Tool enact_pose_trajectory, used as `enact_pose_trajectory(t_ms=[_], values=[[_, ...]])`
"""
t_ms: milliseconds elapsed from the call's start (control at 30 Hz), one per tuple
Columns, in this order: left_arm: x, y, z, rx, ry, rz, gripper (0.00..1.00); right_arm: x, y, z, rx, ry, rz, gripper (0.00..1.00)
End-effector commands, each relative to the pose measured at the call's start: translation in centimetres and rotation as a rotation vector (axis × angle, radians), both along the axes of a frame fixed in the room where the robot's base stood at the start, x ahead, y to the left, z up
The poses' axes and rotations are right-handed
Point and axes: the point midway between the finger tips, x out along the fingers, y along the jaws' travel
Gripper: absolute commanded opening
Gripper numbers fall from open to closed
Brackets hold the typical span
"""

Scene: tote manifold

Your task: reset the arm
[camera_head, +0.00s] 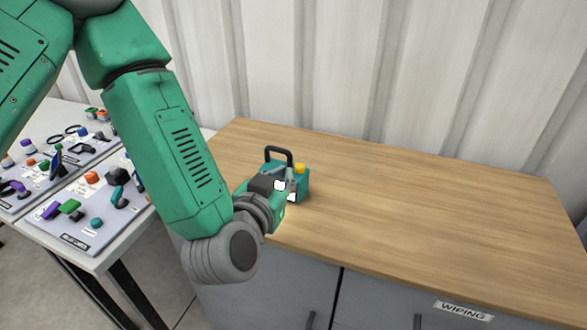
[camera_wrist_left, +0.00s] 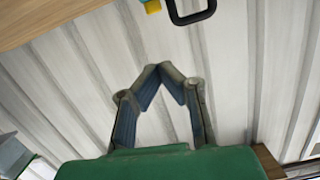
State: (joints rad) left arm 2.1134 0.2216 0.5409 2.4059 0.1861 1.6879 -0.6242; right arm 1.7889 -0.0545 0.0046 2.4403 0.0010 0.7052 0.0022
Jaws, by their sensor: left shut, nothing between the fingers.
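My left arm comes in from the left of the head view, bent down over the front edge of the wooden table. My left gripper (camera_head: 290,182) is at the front of a teal tote (camera_head: 302,186) with a black handle and a yellow cap, and partly hides it. In the left wrist view the gripper (camera_wrist_left: 163,72) has its fingertips together, with nothing between them. The tote's black handle (camera_wrist_left: 192,16) and yellow cap show at the top edge there, apart from the fingertips. Whether the gripper touches the tote I cannot tell. My right gripper is not in view.
The wooden table (camera_head: 430,210) is clear right of the tote. Grey cabinets with a "WIPING" label (camera_head: 463,311) are under its front edge. A light side table (camera_head: 112,244) at left carries boards with several small colored parts. A corrugated wall (camera_head: 400,80) stands behind.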

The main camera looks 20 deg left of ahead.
Motion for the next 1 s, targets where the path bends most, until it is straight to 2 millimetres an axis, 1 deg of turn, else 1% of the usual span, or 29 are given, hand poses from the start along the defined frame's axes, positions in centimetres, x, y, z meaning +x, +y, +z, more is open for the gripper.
enact_pose_trajectory(t_ms=[100,533,567,633,667,767,800,833,867,900,967,1000], values=[[-0.4,-0.2,0.1,0.002,0.0,-0.002,0.0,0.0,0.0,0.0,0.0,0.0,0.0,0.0],[-0.4,-0.2,0.2,0.002,-0.001,-0.001,0.0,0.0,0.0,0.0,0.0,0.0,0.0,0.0],[-0.4,-0.2,0.1,0.002,0.002,-0.003,0.0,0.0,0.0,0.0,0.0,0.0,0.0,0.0],[-0.7,-0.3,-0.8,0.0,0.024,-0.012,0.0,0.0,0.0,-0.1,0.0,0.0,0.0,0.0],[-0.8,-0.3,-1.6,-0.001,0.044,-0.02,0.0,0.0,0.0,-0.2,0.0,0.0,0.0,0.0],[-2.1,-0.3,-6.0,-0.012,0.161,-0.059,0.0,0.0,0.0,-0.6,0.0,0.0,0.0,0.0],[-3.1,-0.2,-8.4,-0.018,0.231,-0.079,0.0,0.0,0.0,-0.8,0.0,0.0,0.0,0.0],[-3.9,-0.1,-10.4,-0.022,0.289,-0.092,0.0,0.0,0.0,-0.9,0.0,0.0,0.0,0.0],[-4.9,0.1,-12.4,-0.027,0.353,-0.104,0.0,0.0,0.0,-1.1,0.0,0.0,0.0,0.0],[-6.5,0.5,-15.1,-0.035,0.441,-0.116,0.0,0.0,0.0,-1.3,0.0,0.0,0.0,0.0],[-9.1,1.3,-18.9,-0.042,0.576,-0.125,0.0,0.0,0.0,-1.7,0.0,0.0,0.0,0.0],[-11.0,2.0,-21.3,-0.047,0.668,-0.126,0.0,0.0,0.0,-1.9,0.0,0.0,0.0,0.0]])
